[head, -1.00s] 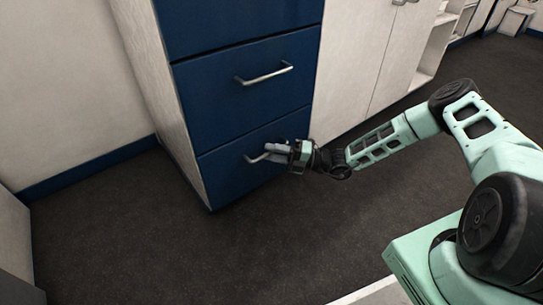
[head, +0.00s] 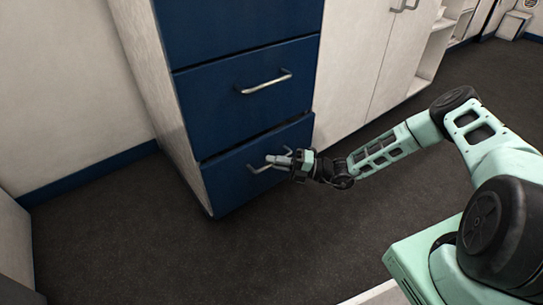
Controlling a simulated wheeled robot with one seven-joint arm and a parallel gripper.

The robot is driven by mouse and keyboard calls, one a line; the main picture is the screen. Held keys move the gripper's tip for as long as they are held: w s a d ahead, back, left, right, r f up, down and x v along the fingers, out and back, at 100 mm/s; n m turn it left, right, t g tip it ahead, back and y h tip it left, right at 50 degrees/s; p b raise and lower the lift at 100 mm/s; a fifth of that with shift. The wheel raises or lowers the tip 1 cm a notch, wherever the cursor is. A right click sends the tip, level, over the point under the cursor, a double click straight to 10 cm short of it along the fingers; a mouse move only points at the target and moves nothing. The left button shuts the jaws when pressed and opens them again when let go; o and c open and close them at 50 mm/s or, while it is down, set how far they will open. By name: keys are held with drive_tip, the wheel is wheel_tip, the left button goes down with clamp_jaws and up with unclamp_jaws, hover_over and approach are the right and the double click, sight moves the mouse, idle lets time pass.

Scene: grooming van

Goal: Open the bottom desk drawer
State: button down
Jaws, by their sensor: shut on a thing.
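The bottom desk drawer (head: 232,185) is a blue front at the foot of the desk's drawer stack. It stands out slightly, with a dark gap along its top edge. Its silver bar handle (head: 256,170) shows at the left end; the rest is hidden by my gripper. My gripper (head: 279,160) is shut on the handle near its middle, with the arm reaching in from the right.
The blue drawer above (head: 225,100) is closed, with its own silver handle (head: 265,83). White cabinets (head: 362,65) stand to the right. The dark floor (head: 200,255) in front of the drawers is clear. A wall is at the left.

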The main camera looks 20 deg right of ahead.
drive_tip(key=s+d+p, duration=0.4)
drive_tip(key=s+p, duration=0.1)
drive_tip(key=s, duration=0.9)
drive_tip(key=s+d+p, duration=0.4)
drive_tip(key=s+d, duration=0.1)
drive_tip(key=s, duration=0.9)
drive_tip(key=shift+s+d+p, duration=0.2)
drive_tip(key=shift+s+p, duration=0.15)
drive_tip(key=shift+s, duration=0.05)
drive_tip(key=c, duration=1.5)
unclamp_jaws()
drive_tip(key=p+v, duration=0.1)
drive_tip(key=v, duration=1.6)
drive_tip(key=shift+s+d+p, duration=0.1)
drive_tip(key=shift+d+p, duration=0.1)
drive_tip(key=shift+p, duration=0.1)
